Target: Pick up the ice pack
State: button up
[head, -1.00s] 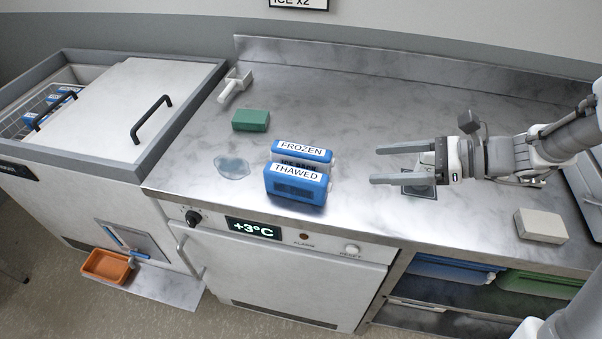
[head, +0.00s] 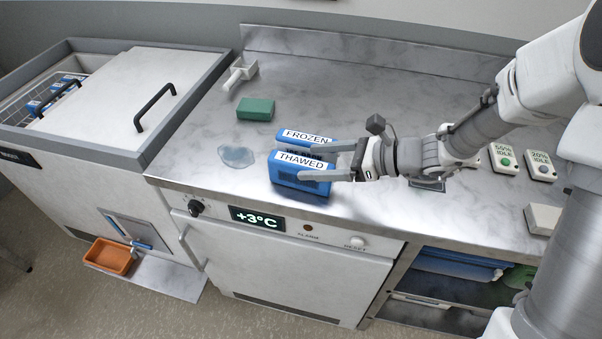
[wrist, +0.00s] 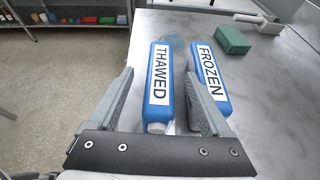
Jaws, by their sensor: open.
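Two blue ice packs stand side by side on the steel counter. The one labelled THAWED (head: 287,174) is nearer the front edge, and the one labelled FROZEN (head: 290,138) is just behind it. My gripper (head: 306,162) is open at their right ends. In the wrist view, my gripper (wrist: 160,74) has the THAWED pack (wrist: 158,85) between its fingers. The right finger lies near the gap beside the FROZEN pack (wrist: 210,75) and partly covers it. I cannot tell whether either finger touches a pack.
A puddle (head: 236,156) lies left of the packs. A chest freezer (head: 105,85) with more packs (head: 62,85) stands left. The counter's back middle (head: 350,95) is clear.

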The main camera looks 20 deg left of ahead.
jog(key=shift+x, duration=0.75)
grip_shut()
